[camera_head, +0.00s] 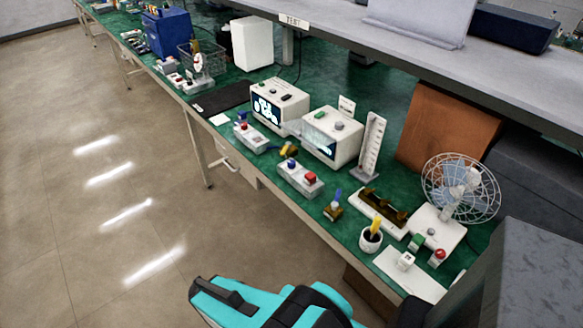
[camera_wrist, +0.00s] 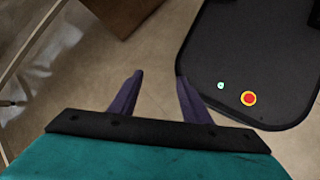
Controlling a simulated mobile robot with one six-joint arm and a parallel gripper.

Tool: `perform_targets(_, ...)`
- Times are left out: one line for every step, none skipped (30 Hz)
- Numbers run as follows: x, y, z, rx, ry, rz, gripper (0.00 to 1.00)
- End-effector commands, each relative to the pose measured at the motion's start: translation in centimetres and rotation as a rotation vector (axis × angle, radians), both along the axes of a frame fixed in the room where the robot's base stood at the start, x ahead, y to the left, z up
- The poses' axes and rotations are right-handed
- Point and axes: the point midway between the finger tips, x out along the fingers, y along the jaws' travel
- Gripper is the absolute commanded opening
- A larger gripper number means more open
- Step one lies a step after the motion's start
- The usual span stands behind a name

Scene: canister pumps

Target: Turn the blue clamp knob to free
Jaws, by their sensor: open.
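Several small blue parts show in the head view, and I cannot tell which is the clamp knob. One blue knob (camera_head: 291,162) is on a white box that also has a red knob. Another blue part (camera_head: 242,116) is on a similar box farther back. A third blue part (camera_head: 338,194) stands upright on a small brass-coloured block (camera_head: 333,211). My gripper (camera_wrist: 158,76) is open and empty in the wrist view, above the floor and away from the bench. Its fingers cannot be made out in the head view.
The green bench (camera_head: 225,137) runs diagonally. Two white monitor units (camera_head: 333,138), a fan (camera_head: 460,188), a cup (camera_head: 371,240) and a vertical gauge (camera_head: 371,146) crowd its top. A grey shelf (camera_head: 400,50) overhangs its far side. Open floor (camera_head: 90,220) lies left.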

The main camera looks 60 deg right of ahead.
Motion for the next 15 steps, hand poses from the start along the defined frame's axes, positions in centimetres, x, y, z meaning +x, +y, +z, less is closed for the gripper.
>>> perform_targets(0.0,1.7,-1.1,0.033,-0.005,-0.031,0.43)
perform_targets(-0.1,2.7,-1.4,0.053,-0.008,-0.053,0.43)
perform_targets(-0.3,4.1,-1.9,0.082,-0.010,-0.085,0.43)
perform_targets(-0.3,5.2,-2.3,0.103,-0.011,-0.107,0.43)
perform_targets(-0.4,6.2,-2.6,0.124,-0.011,-0.130,0.43)
perform_targets(-0.5,7.6,-3.0,0.151,-0.012,-0.159,0.43)
perform_targets(-0.6,8.6,-3.3,0.171,-0.013,-0.181,0.43)
perform_targets(-0.6,9.6,-3.5,0.191,-0.013,-0.202,0.43)
perform_targets(-0.7,10.8,-3.8,0.214,-0.011,-0.225,0.43)
perform_targets(-0.8,11.6,-3.9,0.231,-0.010,-0.243,0.43)
perform_targets(-0.8,12.4,-4.0,0.246,-0.008,-0.262,0.43)
perform_targets(-0.9,13.3,-4.2,0.264,-0.006,-0.281,0.43)
perform_targets(-0.9,14.0,-4.2,0.275,-0.005,-0.293,0.43)
perform_targets(-1.0,14.5,-4.3,0.286,-0.003,-0.304,0.43)
perform_targets(-1.0,15.1,-4.3,0.298,-0.002,-0.316,0.43)
